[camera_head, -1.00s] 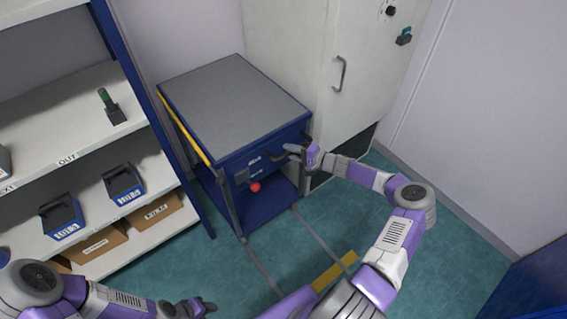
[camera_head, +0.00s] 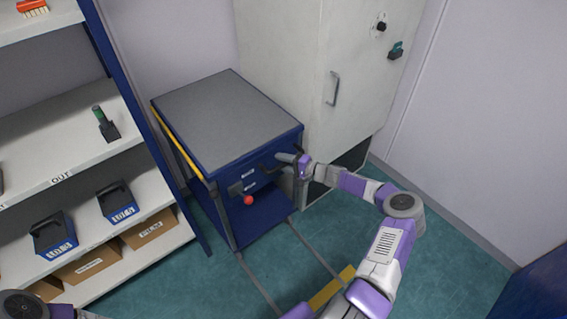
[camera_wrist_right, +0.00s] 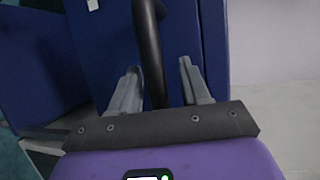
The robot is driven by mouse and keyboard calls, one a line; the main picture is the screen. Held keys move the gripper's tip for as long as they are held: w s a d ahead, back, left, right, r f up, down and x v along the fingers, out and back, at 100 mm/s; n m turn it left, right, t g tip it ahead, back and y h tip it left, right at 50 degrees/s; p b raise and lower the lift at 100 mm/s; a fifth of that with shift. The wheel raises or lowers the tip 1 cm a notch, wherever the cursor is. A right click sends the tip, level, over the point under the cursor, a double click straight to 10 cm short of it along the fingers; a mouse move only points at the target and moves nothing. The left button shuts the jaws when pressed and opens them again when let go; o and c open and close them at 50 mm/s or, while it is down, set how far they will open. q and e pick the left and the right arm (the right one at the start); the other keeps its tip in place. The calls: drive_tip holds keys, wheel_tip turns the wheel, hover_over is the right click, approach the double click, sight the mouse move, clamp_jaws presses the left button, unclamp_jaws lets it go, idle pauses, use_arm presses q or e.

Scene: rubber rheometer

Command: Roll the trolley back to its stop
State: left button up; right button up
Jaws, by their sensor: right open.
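The blue trolley (camera_head: 228,110) with a grey top stands between the shelf rack and the tall cabinet. A red knob (camera_head: 248,200) shows at its front. My right gripper (camera_head: 286,158) is at the dark handle (camera_head: 268,164) on the trolley's front. In the right wrist view the black handle (camera_wrist_right: 149,45) passes between the two fingers of this open gripper (camera_wrist_right: 158,70), with a gap to the right finger. Contact with the left finger is unclear. My left gripper is out of the frame; only part of my left arm shows at the bottom left.
Shelves (camera_head: 60,140) with bins and boxes stand on the left. The pale cabinet (camera_head: 290,60) stands behind and right of the trolley. Two floor lines run from the trolley's front toward a yellow floor strip (camera_head: 330,290). The floor in front of the trolley is largely clear.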

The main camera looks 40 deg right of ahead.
drive_tip(key=p+v, duration=0.2)
drive_tip(key=v, duration=0.5)
drive_tip(key=shift+s+d, duration=0.1)
drive_tip(key=shift+s, duration=0.2)
